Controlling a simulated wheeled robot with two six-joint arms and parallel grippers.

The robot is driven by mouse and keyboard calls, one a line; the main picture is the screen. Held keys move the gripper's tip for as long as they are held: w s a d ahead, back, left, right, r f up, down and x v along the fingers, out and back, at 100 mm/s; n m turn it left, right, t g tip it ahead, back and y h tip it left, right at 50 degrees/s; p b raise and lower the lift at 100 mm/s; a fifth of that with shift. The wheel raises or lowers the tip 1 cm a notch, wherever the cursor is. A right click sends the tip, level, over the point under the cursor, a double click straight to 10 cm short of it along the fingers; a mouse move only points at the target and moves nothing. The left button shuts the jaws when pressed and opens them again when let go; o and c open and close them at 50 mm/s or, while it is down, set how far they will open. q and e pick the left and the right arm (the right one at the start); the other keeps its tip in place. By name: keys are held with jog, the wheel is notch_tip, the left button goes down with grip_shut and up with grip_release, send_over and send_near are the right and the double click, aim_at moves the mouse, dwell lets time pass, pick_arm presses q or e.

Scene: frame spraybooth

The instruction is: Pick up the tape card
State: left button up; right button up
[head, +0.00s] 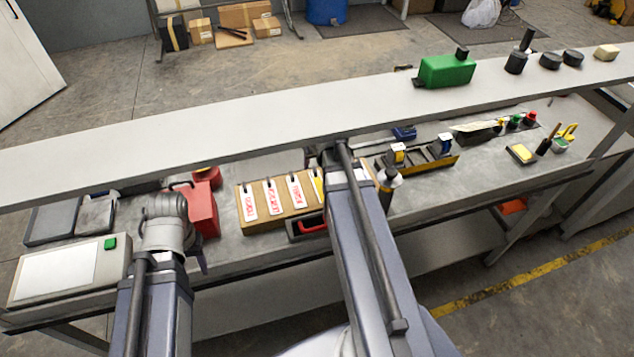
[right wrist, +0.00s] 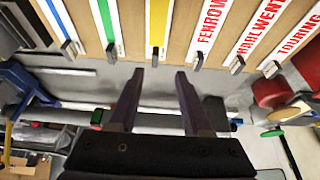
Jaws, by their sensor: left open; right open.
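A wooden rack (head: 262,222) on the bench holds white cards with red lettering. A yellow-striped card (head: 317,184) at its right end is partly hidden by my right arm. In the right wrist view, cards with blue (right wrist: 48,20), green (right wrist: 105,22) and yellow stripes (right wrist: 158,22) hang beside the red-lettered ones (right wrist: 207,30). Which one is the tape card, I cannot tell. My right gripper (right wrist: 158,85) is open and empty, its fingertips just below the yellow-striped card's lower end in that picture. My left gripper (head: 202,260) is mostly hidden by its arm, near the bench's front edge.
A shelf (head: 200,145) runs across above the bench, with a green box (head: 446,71) on it. A red container (head: 204,208) stands left of the rack. A yellow-edged holder (head: 430,165) and small tools lie to the right. A panel with a green button (head: 110,243) is at left.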

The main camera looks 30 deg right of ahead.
aim_at(315, 170)
jog(key=shift+b+x, duration=0.45)
jog(key=shift+x, duration=0.45)
jog(key=shift+r, duration=0.1)
jog(key=b+x, duration=0.4)
jog(key=x, duration=0.1)
jog(key=shift+d+b, duration=0.35)
jog(key=shift+s, duration=0.1)
grip_shut()
